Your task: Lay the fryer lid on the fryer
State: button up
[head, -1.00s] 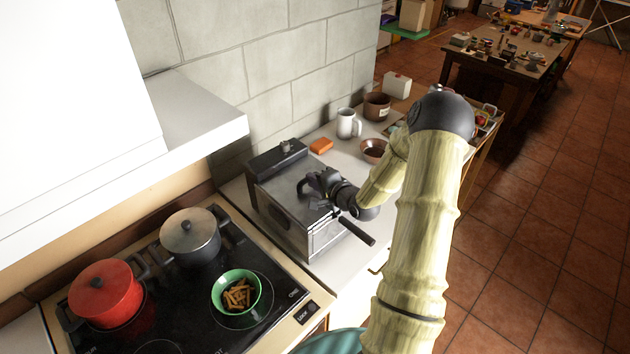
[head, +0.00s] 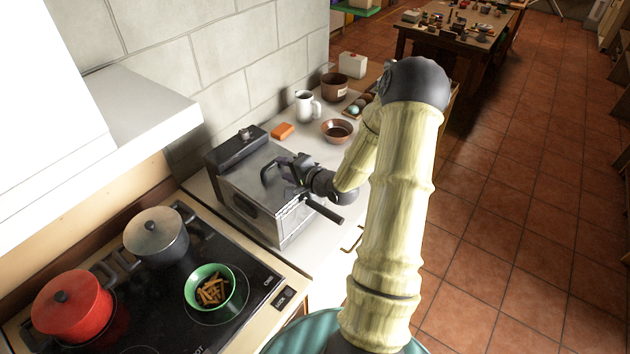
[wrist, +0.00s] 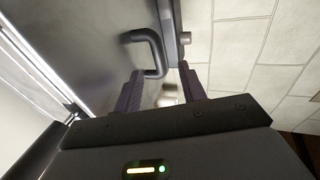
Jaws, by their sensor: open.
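The fryer (head: 283,232) is a steel box with a dark control head at its back, standing on the counter right of the hob. The fryer lid (head: 240,183) is a flat grey metal plate lying over the fryer's top. Its dark arched handle (head: 268,172) also shows in the wrist view (wrist: 150,45). My gripper (head: 287,168) is just right of the handle, low over the lid. In the wrist view, my gripper (wrist: 160,82) has its two fingers apart with nothing held between them. The handle lies beyond the left fingertip. Part of the lid is hidden behind the gripper.
A black handle (head: 325,210) sticks out from the fryer's front. An orange block (head: 282,131), a white mug (head: 304,106) and a brown bowl (head: 337,131) stand behind it. Pots and a green bowl of fries (head: 209,287) stand on the hob. The block wall (head: 225,60) is close behind.

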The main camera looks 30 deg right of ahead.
jog(key=b+v, duration=0.1)
jog(key=v, duration=1.2)
jog(key=shift+b, duration=0.35)
jog(key=s+a+n+g+h, duration=0.1)
jog(key=s+a+n+g, duration=0.4)
jog(key=a+n, duration=0.2)
jog(key=s+a+n+g+h+b, duration=0.1)
jog(key=s+a+n+g, duration=0.4)
jog(key=a, duration=0.5)
jog(key=n+g+h, duration=0.1)
jog(key=n, duration=0.1)
jog(key=shift+f+n, duration=0.3)
